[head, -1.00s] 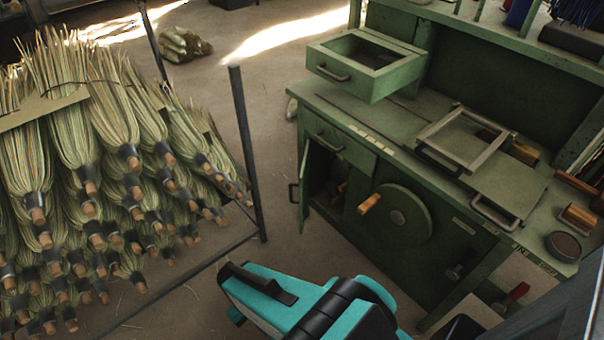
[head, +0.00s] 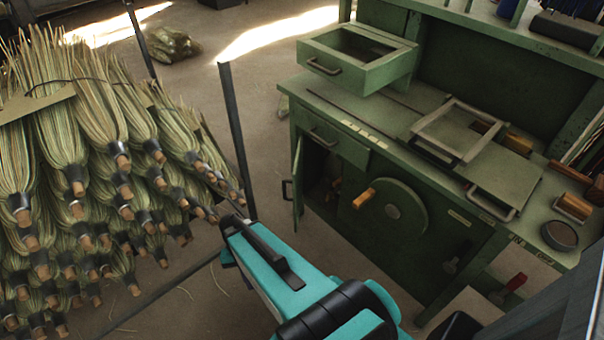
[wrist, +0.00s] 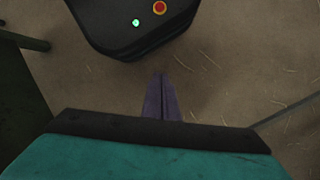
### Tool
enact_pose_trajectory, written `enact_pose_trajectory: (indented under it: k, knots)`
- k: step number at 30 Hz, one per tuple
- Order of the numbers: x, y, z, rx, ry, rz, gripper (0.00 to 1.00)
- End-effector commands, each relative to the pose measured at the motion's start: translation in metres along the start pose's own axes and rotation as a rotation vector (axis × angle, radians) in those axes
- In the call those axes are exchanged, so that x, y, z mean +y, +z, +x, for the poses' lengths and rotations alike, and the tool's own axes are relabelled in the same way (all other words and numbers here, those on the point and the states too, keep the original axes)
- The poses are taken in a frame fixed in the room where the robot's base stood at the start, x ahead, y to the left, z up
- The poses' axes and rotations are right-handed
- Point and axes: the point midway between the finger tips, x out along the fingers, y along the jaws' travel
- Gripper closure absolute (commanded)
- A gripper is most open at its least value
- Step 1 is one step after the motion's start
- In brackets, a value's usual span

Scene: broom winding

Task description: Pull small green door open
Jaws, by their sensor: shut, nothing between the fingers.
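The small green door (head: 298,186) is at the left end of the green workbench in the head view. It stands ajar, swung out to the left, with a dark compartment behind it. Its dark handle (head: 287,190) is on the outer face. My gripper (wrist: 162,82) shows in the wrist view with its fingers together and nothing between them, over bare floor. In the head view my teal arm reaches up from the bottom, and its end is left of and below the door, apart from the handle. The fingertips are hard to make out there.
The green workbench (head: 375,130) has an open drawer box (head: 360,62) on top and a round disc with a wooden knob (head: 392,212) on its front. A metal rack post (head: 237,140) and stacked brooms (head: 85,170) are on the left. Floor is clear between rack and bench.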

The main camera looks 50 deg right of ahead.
Motion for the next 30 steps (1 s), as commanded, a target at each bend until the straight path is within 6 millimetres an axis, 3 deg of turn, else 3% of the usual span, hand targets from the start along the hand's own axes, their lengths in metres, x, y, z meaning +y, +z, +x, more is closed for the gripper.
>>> enact_pose_trajectory:
  k: [1, 3, 14, 23, 30]
  knots:
    - [0.001, -0.019, -0.011, 0.01, -0.025, 0.073, 1.0]
    - [0.005, -0.038, -0.027, 0.02, -0.056, 0.171, 1.0]
    - [0.052, -0.128, -0.117, 0.047, -0.215, 0.672, 1.0]
    - [0.12, -0.187, -0.198, 0.043, -0.357, 1.08, 1.0]
    - [0.19, -0.219, -0.265, 0.024, -0.475, 1.398, 1.0]
